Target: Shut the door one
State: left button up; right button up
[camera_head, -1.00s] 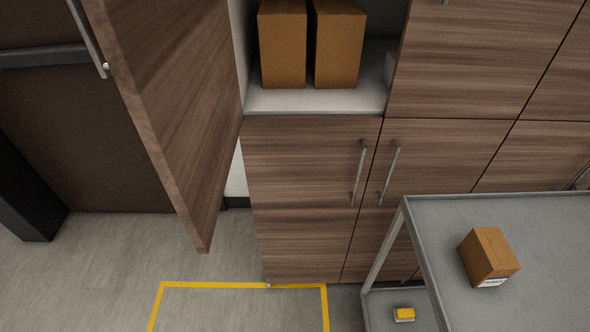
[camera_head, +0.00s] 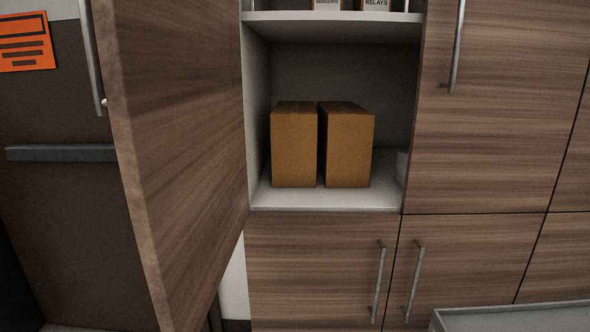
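An open wooden cabinet door (camera_head: 180,150) stands swung out to the left of an open cabinet, hinged at the cabinet's left side. Its metal bar handle (camera_head: 92,58) is on the door's far face, at the upper left. The open cabinet (camera_head: 340,75) shows a light interior with two brown boxes, the left box (camera_head: 294,146) and the right box (camera_head: 348,146), standing side by side on its bottom shelf. Neither of my grippers is in view.
Shut lower doors with bar handles (camera_head: 378,282) are below the opening. A shut upper door (camera_head: 490,100) is to the right. A grey cart top (camera_head: 515,319) shows at the lower right. A dark door with a push bar (camera_head: 60,153) and orange sign (camera_head: 25,42) is behind left.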

aim_at(167, 75)
jog(key=j+z, duration=0.25)
jog(key=j, duration=0.45)
jog(key=j+z, duration=0.25)
jog(key=j, duration=0.45)
jog(key=k, duration=0.05)
